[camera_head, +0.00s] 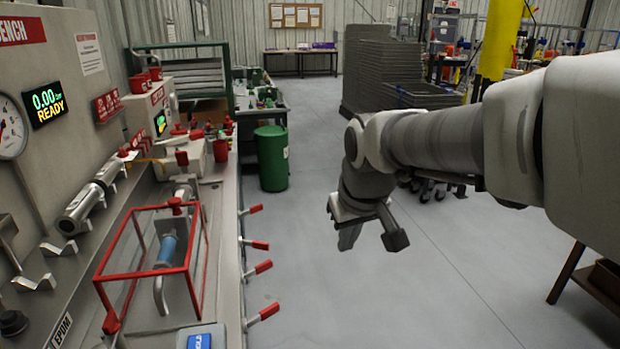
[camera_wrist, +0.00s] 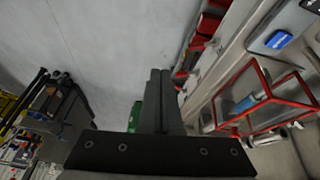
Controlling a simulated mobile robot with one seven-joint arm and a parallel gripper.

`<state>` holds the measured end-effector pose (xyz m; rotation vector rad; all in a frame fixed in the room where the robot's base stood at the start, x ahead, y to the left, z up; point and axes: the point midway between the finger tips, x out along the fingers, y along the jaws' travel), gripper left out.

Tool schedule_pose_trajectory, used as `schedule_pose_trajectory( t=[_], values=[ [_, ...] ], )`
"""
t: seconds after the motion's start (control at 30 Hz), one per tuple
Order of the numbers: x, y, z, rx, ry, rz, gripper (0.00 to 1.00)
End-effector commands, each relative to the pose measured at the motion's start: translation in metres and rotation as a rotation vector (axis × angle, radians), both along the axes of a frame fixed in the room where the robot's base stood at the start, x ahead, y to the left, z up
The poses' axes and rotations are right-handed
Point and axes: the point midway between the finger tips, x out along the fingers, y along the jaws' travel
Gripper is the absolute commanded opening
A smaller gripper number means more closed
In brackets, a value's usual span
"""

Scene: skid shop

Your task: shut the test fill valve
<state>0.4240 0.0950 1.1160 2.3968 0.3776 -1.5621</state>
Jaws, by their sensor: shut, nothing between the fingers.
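Several red-handled levers (camera_head: 260,267) stick out from the front edge of the test bench (camera_head: 228,240) in the head view. No readable label shows which of them is the test fill valve. Red handles (camera_wrist: 197,43) also show along the bench edge in the wrist view, right of my fingers and partly hidden. My gripper (camera_head: 350,240) hangs over the aisle to the right of the levers, apart from them. In the wrist view my gripper (camera_wrist: 160,73) has its two fingers together, with nothing between them.
A red wire-frame guard (camera_head: 150,275) stands on the bench around a blue-sleeved part. A blue device (camera_head: 201,337) lies near the front. A display (camera_head: 45,103) reads 0.00 READY. A green drum (camera_head: 272,158) stands beyond the bench. The aisle floor is open.

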Motion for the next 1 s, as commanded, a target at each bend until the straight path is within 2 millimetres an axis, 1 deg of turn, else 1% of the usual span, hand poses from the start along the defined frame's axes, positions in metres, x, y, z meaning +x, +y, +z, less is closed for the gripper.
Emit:
schedule_pose_trajectory(
  t=[0.03,0.2,0.37,0.5,0.7,0.8,0.9,1.0],
  values=[
    [0.012,0.010,-0.014,-0.002,0.010,0.025,0.00],
    [0.048,0.043,-0.047,-0.005,0.027,0.104,0.00],
    [0.078,0.076,-0.083,-0.003,0.045,0.177,0.00],
    [0.101,0.107,-0.119,0.001,0.059,0.239,0.00],
    [0.126,0.148,-0.173,0.013,0.079,0.316,0.00],
    [0.134,0.164,-0.194,0.018,0.086,0.345,0.00],
    [0.139,0.175,-0.209,0.022,0.091,0.365,0.00],
    [0.142,0.181,-0.217,0.025,0.093,0.377,0.00]
  ],
)
